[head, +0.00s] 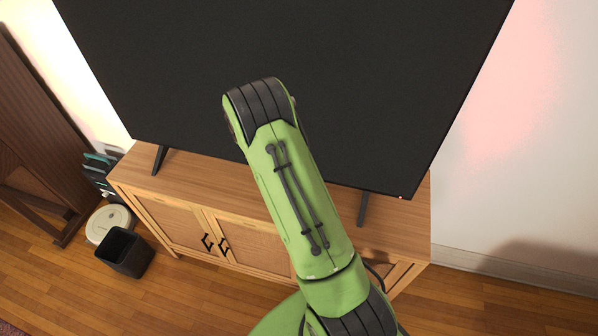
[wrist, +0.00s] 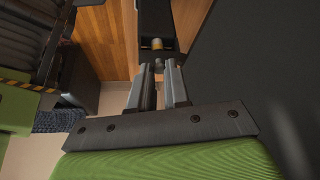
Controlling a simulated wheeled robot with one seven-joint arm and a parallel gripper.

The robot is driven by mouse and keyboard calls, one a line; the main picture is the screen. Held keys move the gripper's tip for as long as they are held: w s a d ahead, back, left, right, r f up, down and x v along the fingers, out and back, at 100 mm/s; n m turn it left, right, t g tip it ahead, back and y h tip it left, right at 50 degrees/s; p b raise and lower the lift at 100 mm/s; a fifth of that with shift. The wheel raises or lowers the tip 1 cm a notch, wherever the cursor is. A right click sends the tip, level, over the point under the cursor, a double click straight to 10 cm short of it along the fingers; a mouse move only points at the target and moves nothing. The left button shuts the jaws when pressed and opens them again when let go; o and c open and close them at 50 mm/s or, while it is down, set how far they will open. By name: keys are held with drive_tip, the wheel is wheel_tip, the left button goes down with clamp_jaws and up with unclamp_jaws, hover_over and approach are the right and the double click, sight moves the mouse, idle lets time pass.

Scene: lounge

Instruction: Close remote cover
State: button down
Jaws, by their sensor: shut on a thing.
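In the wrist view, the black remote (wrist: 156,22) lies beyond my fingertips at the top of the picture, with a golden, battery-like end showing at its near end. My gripper (wrist: 157,68) points at that end, with its two grey fingers close together. A small dark piece (wrist: 157,62) shows at the fingertips; it seems to be the remote cover, but most of it is hidden by the fingers. I cannot tell whether it touches the remote. In the head view, my arm hides the gripper and the remote.
A wooden cabinet (head: 180,205) bears a large black television (head: 300,60) on two feet, close behind my arm. A black bin (head: 124,252) and a round white device (head: 108,224) stand on the floor at the left. Wooden floor (head: 200,290) is clear in front.

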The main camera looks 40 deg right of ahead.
drive_tip(key=c, duration=1.1)
unclamp_jaws()
drive_tip(key=shift+f, duration=0.1)
drive_tip(key=p+v, duration=0.1)
drive_tip(key=v, duration=1.4)
drive_tip(key=shift+w+a+r, duration=0.15)
drive_tip(key=shift+r, duration=0.2)
